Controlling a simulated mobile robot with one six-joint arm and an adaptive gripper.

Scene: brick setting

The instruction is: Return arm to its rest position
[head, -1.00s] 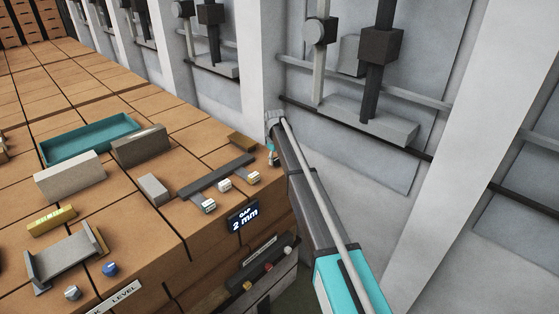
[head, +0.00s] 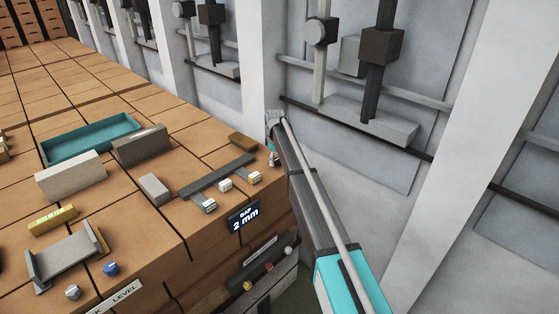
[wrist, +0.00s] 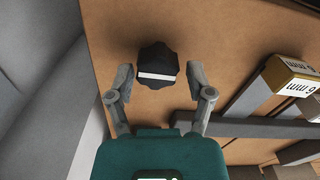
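My arm (head: 308,190) reaches up from the bottom right of the head view, and its end hangs down beside the bench's right edge. My gripper (head: 272,160) is small there, and its fingers are hard to make out. In the wrist view my gripper (wrist: 157,82) has its two grey fingers spread apart. A dark, lobed knob-like thing with a white stripe (wrist: 156,68) shows between and beyond the fingertips. Gaps show beside it, so the fingers do not look closed on it. I cannot tell its height relative to them.
The brick-topped bench (head: 120,100) bears a teal tray (head: 65,145), grey blocks, a yellow block (head: 51,220) and a dark rail (head: 218,176) with small labelled blocks. A "GAP 2 mm" display (head: 244,216) is on its front edge. A grey wall (head: 350,170) stands close on the right.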

